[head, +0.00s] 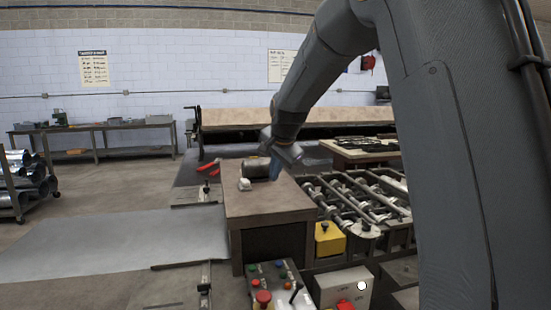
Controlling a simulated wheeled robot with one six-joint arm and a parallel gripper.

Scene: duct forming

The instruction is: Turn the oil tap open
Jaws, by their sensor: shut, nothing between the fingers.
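My gripper (275,168) points down over the brown-topped bench (283,207) in the middle of the head view. Its bluish fingers look closed together, with nothing seen between them. A dark, rounded cylinder-like object (256,169) sits on the bench just left of the fingers. They overlap in the picture, and I cannot tell whether they touch. A small white piece (244,184) is at the cylinder's front left. I cannot make out a tap clearly; it may be part of this small assembly, and its position is too small to read.
A roller machine (365,205) stands right of the bench. A yellow box (330,238) and a control panel with buttons (277,285) are in front. Red handles (208,167) show behind left.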

